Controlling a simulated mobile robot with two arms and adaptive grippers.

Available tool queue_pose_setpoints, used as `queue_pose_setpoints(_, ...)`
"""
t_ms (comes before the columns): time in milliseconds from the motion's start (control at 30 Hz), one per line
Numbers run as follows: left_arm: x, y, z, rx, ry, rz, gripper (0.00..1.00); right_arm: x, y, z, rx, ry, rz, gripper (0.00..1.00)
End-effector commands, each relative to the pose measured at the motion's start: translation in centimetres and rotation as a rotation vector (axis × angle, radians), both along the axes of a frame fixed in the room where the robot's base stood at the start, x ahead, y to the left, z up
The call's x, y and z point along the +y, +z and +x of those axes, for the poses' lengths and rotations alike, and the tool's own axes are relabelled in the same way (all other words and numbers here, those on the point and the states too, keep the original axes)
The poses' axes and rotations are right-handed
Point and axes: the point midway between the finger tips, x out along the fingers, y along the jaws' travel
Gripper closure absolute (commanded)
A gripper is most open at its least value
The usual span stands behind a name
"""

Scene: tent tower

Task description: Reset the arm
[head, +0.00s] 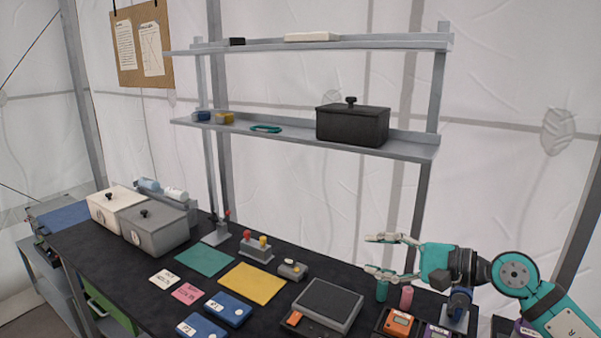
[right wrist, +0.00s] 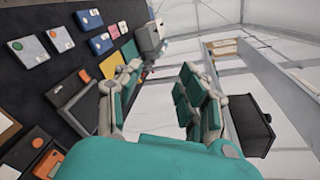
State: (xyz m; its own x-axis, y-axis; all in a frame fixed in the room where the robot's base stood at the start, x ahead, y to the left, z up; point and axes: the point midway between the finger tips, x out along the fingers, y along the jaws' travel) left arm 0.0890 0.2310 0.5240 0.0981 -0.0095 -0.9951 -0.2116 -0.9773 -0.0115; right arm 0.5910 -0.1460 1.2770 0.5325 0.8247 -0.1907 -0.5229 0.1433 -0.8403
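My right gripper (head: 376,254) comes in from the right in the head view, above the right part of the dark table (head: 130,270). Its two fingers point left and stand well apart, with nothing between them. The same fingers show in the right wrist view (right wrist: 160,95), open and empty. A green cylinder (head: 382,291) and a pink cylinder (head: 406,297) stand just below and behind the lower finger in the picture. My left gripper is not in view.
A two-level shelf (head: 430,150) stands behind the table, with a black lidded box (head: 353,124) on its lower board. A grey scale-like device (head: 327,303), a yellow mat (head: 252,283), blue boxes (head: 228,309) and two lidded bins (head: 155,228) occupy the table. Air left of the gripper is free.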

Motion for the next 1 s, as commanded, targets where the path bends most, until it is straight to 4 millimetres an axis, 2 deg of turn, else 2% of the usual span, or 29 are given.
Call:
queue_pose_setpoints(33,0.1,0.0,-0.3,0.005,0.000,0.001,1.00,2.1,0.3,-1.0,0.079,0.000,0.195,0.60)
queue_pose_setpoints(100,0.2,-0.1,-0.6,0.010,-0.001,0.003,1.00,3.6,1.7,-2.1,0.219,-0.021,0.515,0.60)
queue_pose_setpoints(133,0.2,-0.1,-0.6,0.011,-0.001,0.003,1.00,3.7,2.2,-2.3,0.285,-0.036,0.655,0.60)
queue_pose_setpoints(233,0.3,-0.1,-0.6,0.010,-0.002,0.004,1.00,2.3,2.7,-2.8,0.528,-0.100,1.114,0.60)
queue_pose_setpoints(300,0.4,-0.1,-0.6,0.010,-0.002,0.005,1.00,0.2,1.7,-2.7,0.708,-0.163,1.436,0.60)
queue_pose_setpoints(367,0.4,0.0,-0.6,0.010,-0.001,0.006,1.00,-1.9,-0.4,-2.8,0.862,-0.231,1.711,0.60)
queue_pose_setpoints(433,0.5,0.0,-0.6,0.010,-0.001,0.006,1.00,-4.5,-3.9,-3.4,1.029,-0.332,2.030,0.60)
queue_pose_setpoints(533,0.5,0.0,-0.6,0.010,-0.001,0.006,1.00,-7.5,-10.6,-5.5,1.227,-0.511,2.468,0.60)
queue_pose_setpoints(600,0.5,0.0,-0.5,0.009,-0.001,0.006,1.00,-8.8,-15.2,-7.8,1.315,-0.653,2.736,0.60)
queue_pose_setpoints(633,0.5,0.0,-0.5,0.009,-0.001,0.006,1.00,-9.1,-17.2,-9.1,-1.271,0.682,-2.695,0.60)
queue_pose_setpoints(700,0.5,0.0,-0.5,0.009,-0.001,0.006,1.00,-9.4,-21.3,-12.3,-1.101,0.710,-2.472,0.60)
queue_pose_setpoints(800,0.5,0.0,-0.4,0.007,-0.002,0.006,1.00,-9.2,-25.6,-16.7,-0.900,0.740,-2.225,0.60)
queue_pose_setpoints(900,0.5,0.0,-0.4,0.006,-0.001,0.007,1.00,-8.6,-28.5,-20.7,-0.743,0.764,-2.040,0.60)
queue_pose_setpoints(1000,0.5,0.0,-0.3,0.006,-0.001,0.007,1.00,-7.9,-30.4,-24.3,-0.610,0.784,-1.894,0.60)
